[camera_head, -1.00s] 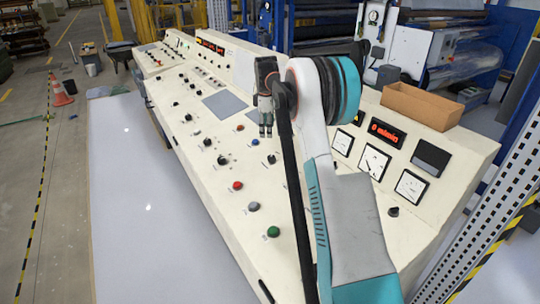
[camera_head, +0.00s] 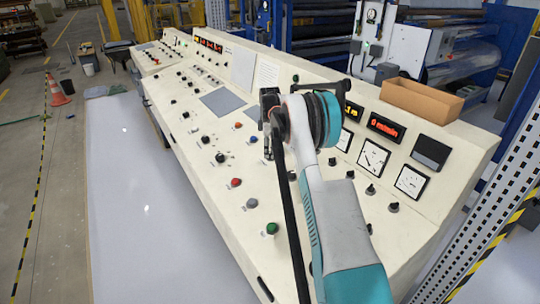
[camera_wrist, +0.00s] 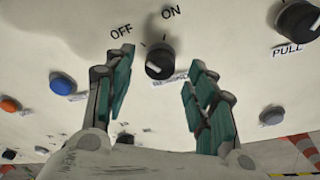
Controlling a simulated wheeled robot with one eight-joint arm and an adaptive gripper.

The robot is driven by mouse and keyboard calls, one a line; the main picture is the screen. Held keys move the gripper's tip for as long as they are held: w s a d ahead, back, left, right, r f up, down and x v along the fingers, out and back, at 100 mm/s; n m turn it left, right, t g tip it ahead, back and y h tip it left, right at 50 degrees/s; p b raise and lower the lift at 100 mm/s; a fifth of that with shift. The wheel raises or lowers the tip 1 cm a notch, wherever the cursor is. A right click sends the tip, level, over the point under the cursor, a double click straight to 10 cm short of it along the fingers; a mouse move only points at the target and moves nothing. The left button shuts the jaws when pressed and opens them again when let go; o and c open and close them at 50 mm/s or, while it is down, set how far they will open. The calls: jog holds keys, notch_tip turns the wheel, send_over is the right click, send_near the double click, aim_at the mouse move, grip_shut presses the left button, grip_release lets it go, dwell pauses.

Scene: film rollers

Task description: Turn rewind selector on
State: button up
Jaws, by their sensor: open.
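A black selector knob (camera_wrist: 160,62) with a white mark stands on the cream panel, with OFF printed to its upper left and ON to its upper right. The label below it is partly hidden and too blurred to read. My gripper (camera_wrist: 158,78) is open, its two green-padded fingers to the left and right of the knob, with nothing held between them. I cannot tell whether a finger touches the knob. In the head view, my gripper (camera_head: 272,150) is low over the sloped console (camera_head: 215,180) and hides the knob there.
In the wrist view, a blue button (camera_wrist: 62,83) and an orange button (camera_wrist: 11,104) lie left, and another black knob (camera_wrist: 298,20) marked PULL lies upper right. In the head view, a cardboard box (camera_head: 420,101) sits on the console top, and red (camera_head: 236,183) and green (camera_head: 271,228) buttons lie near its front.

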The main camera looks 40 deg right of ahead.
jog(key=shift+w+d+f, duration=0.1)
jog(key=shift+f, duration=1.25)
jog(key=shift+c, duration=0.2)
jog(key=c, duration=1)
jog(key=m+h, duration=0.1)
jog(key=m, duration=0.4)
jog(key=shift+m+t+b, duration=0.3)
jog(key=shift+t, duration=0.1)
jog(key=m+h, duration=0.1)
jog(key=m, duration=0.5)
jog(key=shift+a, duration=0.2)
